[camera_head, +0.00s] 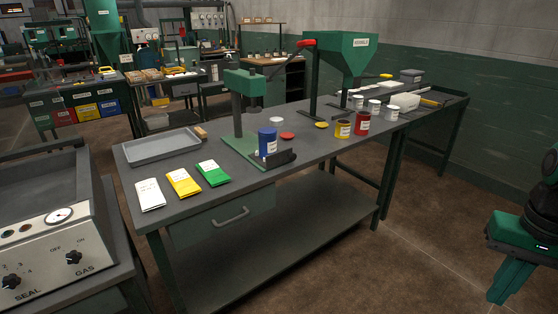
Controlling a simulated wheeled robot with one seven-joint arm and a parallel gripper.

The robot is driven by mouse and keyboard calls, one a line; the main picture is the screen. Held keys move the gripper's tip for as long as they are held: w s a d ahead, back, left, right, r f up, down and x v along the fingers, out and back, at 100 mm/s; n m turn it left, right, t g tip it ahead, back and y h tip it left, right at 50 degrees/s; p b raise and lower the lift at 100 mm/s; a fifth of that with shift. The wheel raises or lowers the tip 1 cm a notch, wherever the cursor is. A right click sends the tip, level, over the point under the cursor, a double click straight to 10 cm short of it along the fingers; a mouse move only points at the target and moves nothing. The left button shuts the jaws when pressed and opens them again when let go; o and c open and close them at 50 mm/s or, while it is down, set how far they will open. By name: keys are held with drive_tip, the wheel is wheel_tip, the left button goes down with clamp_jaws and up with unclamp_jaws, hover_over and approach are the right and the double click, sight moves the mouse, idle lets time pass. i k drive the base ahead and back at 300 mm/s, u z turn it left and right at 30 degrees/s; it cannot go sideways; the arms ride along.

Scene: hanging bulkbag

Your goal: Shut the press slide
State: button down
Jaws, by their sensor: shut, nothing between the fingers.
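A dark slide (284,160) sticks out at the front right of the press's green base. A blue can (268,142) with a white label stands upright at the slide; I cannot tell whether it rests on the slide or on the base behind it. My gripper (508,285) is at the right edge of the picture, pointing down over the floor. It is shut and empty, well apart from the table and the press.
On the table (340,150) are a grey tray (163,147), several packets, a yellow can (343,129), a red can (362,124), loose lids and a green hopper (345,53). A sealing machine (45,240) stands at left. The floor (430,240) between table and gripper is clear.

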sight(271, 160)
drive_tip(key=z, duration=0.05)
drive_tip(key=i, duration=1)
drive_tip(key=u, duration=0.05)
